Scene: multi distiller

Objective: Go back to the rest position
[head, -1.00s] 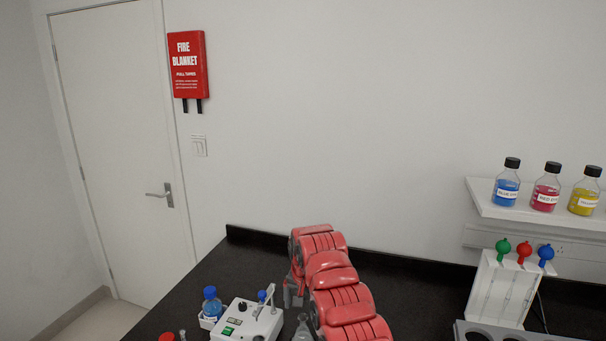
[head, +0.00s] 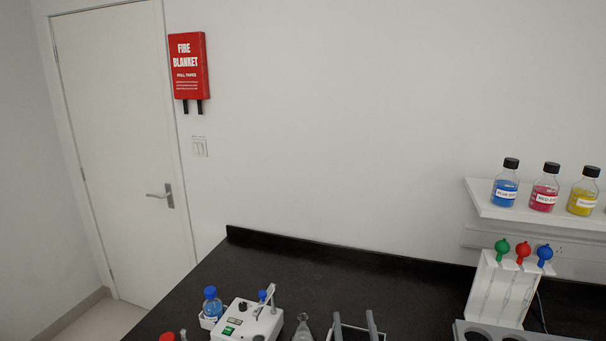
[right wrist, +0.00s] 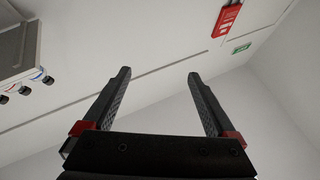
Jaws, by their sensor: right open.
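My right gripper (head: 353,317) shows at the bottom edge of the head view, its two dark fingers apart and pointing up. The right wrist view also shows the gripper (right wrist: 158,73) open, with nothing between its fingers and bare wall beyond them. My left gripper is in neither view.
On the black bench (head: 320,280) are a white device (head: 247,318), a blue-capped bottle (head: 211,303), a glass flask (head: 303,328) and a pipette stand (head: 497,290). A wall shelf (head: 535,219) holds dye bottles. The bench's middle back is clear.

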